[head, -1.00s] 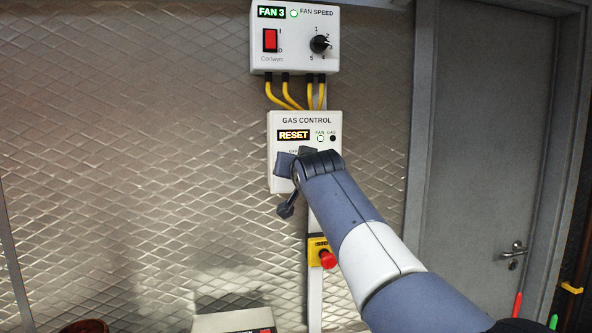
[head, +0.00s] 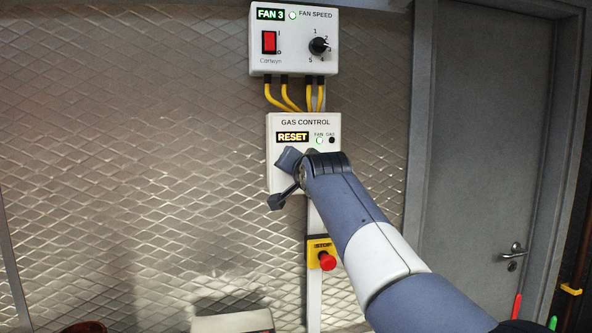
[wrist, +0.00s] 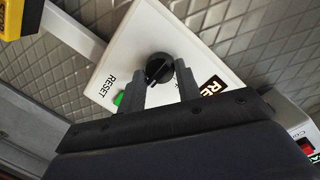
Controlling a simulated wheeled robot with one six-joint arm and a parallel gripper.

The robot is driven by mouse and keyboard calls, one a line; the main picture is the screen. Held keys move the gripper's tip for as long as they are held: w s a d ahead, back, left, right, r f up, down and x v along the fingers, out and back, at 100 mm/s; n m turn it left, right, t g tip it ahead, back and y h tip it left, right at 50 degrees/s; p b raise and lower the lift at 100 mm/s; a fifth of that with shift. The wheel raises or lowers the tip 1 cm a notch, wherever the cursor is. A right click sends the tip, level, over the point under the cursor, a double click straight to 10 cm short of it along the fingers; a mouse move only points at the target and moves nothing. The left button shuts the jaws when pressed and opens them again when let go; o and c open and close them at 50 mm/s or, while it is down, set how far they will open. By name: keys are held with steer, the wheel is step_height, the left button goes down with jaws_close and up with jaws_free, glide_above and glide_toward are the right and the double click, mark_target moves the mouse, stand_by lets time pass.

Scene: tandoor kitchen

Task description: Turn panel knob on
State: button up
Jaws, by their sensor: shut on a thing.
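The white gas control panel (head: 272,150) hangs on the wall. Its display (head: 292,138) reads RESET; the fan lamp (head: 319,141) is lit and the gas lamp (head: 332,141) is dark. In the wrist view, the panel's round black knob (wrist: 157,66) is between the two fingertips of my gripper (wrist: 161,80), which is shut on it. A RESET label and a green part (wrist: 119,99) lie left of the knob. In the head view, my arm and wrist hide the knob and fingertips.
Above is the fan speed box (head: 293,62), showing FAN 3, with yellow cables (head: 279,97) running down from it. A yellow stop box with a red button (head: 328,262) is below. A grey door (head: 480,150) stands right. The wall left of the panel is clear.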

steer(key=o, duration=1)
steer(key=shift+c, duration=0.2)
steer(key=b+v, duration=0.3)
steer(key=v, duration=0.7)
steer(key=shift+s+b, duration=0.3)
steer(key=shift+s, duration=0.1)
steer(key=shift+w, duration=0.1)
steer(key=p+x, duration=0.3)
steer(key=x, duration=0.7)
steer(key=shift+w+p, duration=0.3)
steer(key=shift+w, duration=0.05)
steer(key=shift+s, duration=0.15)
